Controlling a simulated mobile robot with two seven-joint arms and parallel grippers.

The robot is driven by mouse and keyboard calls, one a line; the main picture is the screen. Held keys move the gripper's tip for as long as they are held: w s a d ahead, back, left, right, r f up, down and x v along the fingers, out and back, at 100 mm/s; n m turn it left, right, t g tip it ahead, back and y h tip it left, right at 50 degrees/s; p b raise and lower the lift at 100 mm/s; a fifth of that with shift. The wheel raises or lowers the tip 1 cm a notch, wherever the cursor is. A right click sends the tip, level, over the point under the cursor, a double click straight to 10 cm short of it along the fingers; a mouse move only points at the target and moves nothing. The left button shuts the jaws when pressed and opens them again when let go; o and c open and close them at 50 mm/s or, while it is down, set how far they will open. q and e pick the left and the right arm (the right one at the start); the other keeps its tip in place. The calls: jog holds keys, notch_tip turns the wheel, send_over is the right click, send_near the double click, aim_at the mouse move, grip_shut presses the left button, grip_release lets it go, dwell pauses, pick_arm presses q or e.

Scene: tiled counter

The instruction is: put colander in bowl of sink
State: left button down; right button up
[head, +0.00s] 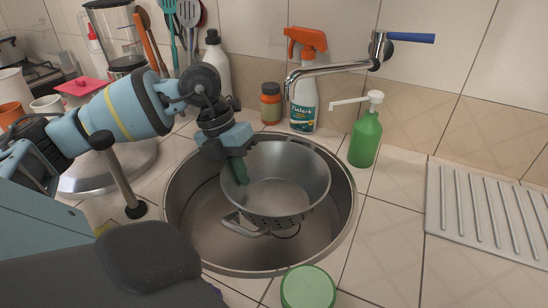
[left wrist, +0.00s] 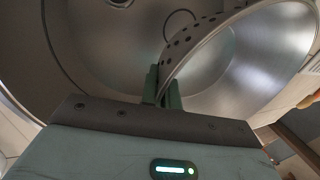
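The grey metal colander (head: 275,180) is inside the outline of the round sink bowl (head: 195,225), towards its back right. Its open side faces up, and a loop handle and small holes show at its lower front. My left gripper (head: 238,170) is at the colander's left rim, with its green fingers pointing down. In the left wrist view, the colander's wall (left wrist: 225,65) passes between the fingers of the left gripper (left wrist: 163,88), which are shut on it. I cannot tell whether the colander touches the sink floor. My right gripper is not in view.
The tap (head: 335,68) reaches over the back of the sink. An orange-topped spray bottle (head: 304,100), a brown jar (head: 270,105) and a green soap dispenser (head: 366,138) stand behind it. A green-lidded container (head: 308,288) is in front. A ridged drainboard (head: 490,210) lies right.

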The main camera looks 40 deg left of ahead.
pick_arm(q)
jog(key=shift+f, duration=5)
jog(key=shift+s+f, duration=0.1)
jog(key=c, duration=1.7)
grip_release()
jog(key=shift+b, duration=0.3)
jog(key=v, duration=1.2)
jog(key=shift+p, duration=0.3)
